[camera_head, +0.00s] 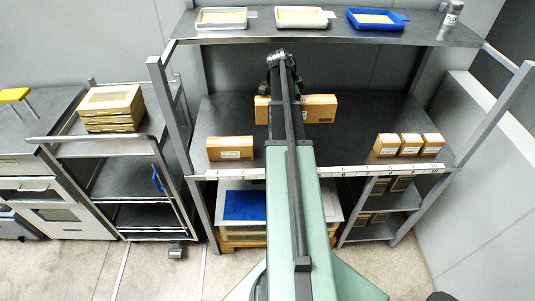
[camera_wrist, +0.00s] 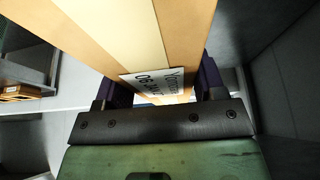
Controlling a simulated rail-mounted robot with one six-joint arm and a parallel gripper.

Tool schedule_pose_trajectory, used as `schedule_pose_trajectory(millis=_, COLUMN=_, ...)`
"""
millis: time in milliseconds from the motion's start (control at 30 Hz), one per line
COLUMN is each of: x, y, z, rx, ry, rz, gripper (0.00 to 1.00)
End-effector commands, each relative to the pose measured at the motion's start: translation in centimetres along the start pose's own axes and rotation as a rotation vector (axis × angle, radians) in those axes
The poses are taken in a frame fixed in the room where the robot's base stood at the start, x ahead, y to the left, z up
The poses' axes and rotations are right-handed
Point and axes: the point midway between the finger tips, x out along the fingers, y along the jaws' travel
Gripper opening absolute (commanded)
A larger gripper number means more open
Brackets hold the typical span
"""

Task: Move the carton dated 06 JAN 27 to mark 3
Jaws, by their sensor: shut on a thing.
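The carton (camera_wrist: 135,30) in my gripper is brown with a pale tape band. Its white label reads "06" and part of a month; the rest is cut off. In the head view this long carton (camera_head: 320,106) is at the middle of the shelf, partly hidden behind my arm. My gripper (camera_wrist: 163,92) is shut on it, dark fingers on both sides. I cannot tell whether it touches the shelf. The white numbered strip (camera_head: 370,170) runs along the shelf's front edge; its left digits are too small to read, and mark 3 cannot be made out.
Another carton (camera_head: 230,148) stands at the shelf's (camera_head: 215,115) front left. Three small cartons (camera_head: 410,144) stand at the right. Posts rise at the shelf's sides, and an upper shelf (camera_head: 330,35) holds trays and a canister. Bare shelf lies between the cartons.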

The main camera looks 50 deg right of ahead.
Motion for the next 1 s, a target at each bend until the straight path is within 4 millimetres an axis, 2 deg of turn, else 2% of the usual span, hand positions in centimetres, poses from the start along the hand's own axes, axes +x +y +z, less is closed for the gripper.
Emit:
schedule_pose_trajectory(millis=167, x=0.4, y=0.1, z=0.1, rx=0.009, ry=0.001, rz=0.003, gripper=0.25)
schedule_pose_trajectory(millis=267, x=2.0, y=0.1, z=0.8, rx=0.009, ry=0.001, rz=0.003, gripper=0.25)
schedule_pose_trajectory(millis=600, x=12.6, y=0.1, z=5.1, rx=0.008, ry=0.001, rz=0.003, gripper=0.25)
schedule_pose_trajectory(millis=700, x=14.6, y=0.0, z=6.0, rx=0.008, ry=0.001, rz=0.003, gripper=0.25)
schedule_pose_trajectory(millis=900, x=14.8, y=0.0, z=6.0, rx=0.008, ry=0.001, rz=0.003, gripper=0.25)
schedule_pose_trajectory(millis=1000, x=16.2, y=0.1, z=6.6, rx=0.008, ry=0.001, rz=0.003, gripper=0.25)
